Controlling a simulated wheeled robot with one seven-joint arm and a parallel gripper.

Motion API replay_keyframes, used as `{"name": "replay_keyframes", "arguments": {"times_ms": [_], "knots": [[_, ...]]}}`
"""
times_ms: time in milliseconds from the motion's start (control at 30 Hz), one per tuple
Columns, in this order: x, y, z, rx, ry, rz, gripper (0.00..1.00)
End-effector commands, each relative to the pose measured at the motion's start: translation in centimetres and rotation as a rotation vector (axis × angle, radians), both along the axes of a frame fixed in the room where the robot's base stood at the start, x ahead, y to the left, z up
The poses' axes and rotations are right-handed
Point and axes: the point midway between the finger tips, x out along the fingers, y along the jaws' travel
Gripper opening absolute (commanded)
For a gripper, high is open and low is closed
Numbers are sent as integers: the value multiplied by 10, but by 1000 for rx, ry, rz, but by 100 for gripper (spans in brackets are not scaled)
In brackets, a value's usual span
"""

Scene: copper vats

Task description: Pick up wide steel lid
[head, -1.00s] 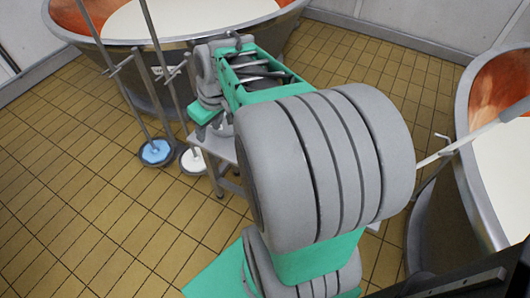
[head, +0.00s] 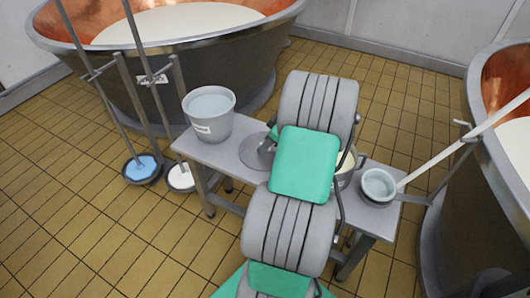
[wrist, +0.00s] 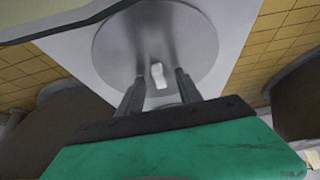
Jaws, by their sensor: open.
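The wide steel lid (wrist: 110,55) is a round grey disc lying flat on the bench, with a small pale knob (wrist: 157,70) at its middle. In the head view the lid (head: 253,153) shows only in part, left of my arm, which hides the rest. My gripper (wrist: 159,79) is open and empty above the lid. In the wrist view its two dark fingers appear on either side of the knob, with gaps between. I cannot tell how far the fingertips are above it.
A labelled bucket (head: 210,118) stands left of the lid on the steel bench (head: 222,158). A small bowl (head: 378,186) stands at the right end. A pale-filled container (head: 345,170) is partly behind my arm. Copper vats (head: 185,65) stand behind and right.

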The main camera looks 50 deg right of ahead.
Motion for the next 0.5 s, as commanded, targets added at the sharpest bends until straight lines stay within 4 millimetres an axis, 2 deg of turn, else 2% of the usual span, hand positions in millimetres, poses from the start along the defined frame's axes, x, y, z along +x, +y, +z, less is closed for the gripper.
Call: {"name": "replay_keyframes", "arguments": {"times_ms": [200, 500], "knots": [[1, -1, 0, -2, -1, -1, 40], [0, 0, 0, -2, 0, -1, 16]]}}
